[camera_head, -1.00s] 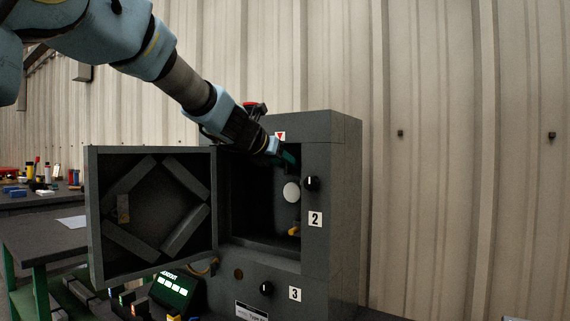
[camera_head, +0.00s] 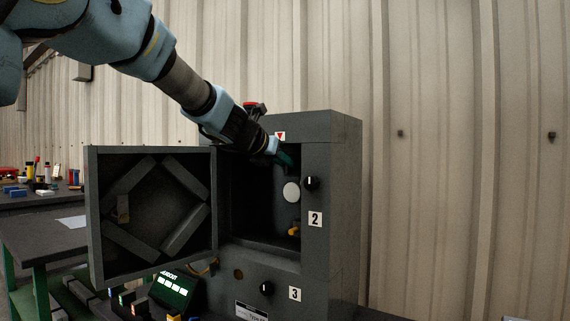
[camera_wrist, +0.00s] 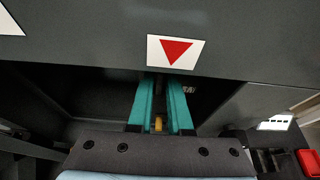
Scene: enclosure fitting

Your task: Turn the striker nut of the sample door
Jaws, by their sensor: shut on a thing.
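The grey cabinet (camera_head: 331,215) stands upright with its door (camera_head: 152,253) swung open to the left. My gripper (camera_head: 288,160) reaches into the upper right of the cabinet opening, beside the front frame. In the wrist view my two teal fingers (camera_wrist: 166,100) lie close together, with their tips under the edge that bears the red triangle label (camera_wrist: 175,52). They are shut on a small part there, taken as the striker nut, which the fingers and frame hide. A yellow piece (camera_wrist: 158,124) shows between the fingers; I cannot tell what it belongs to.
Inside the cabinet are a white disc (camera_head: 291,192) and a yellow part (camera_head: 294,231). Black knobs (camera_head: 311,184) sit on the front. A lit green display (camera_head: 174,289) stands below the door. A bench (camera_head: 40,226) with small items is at the left.

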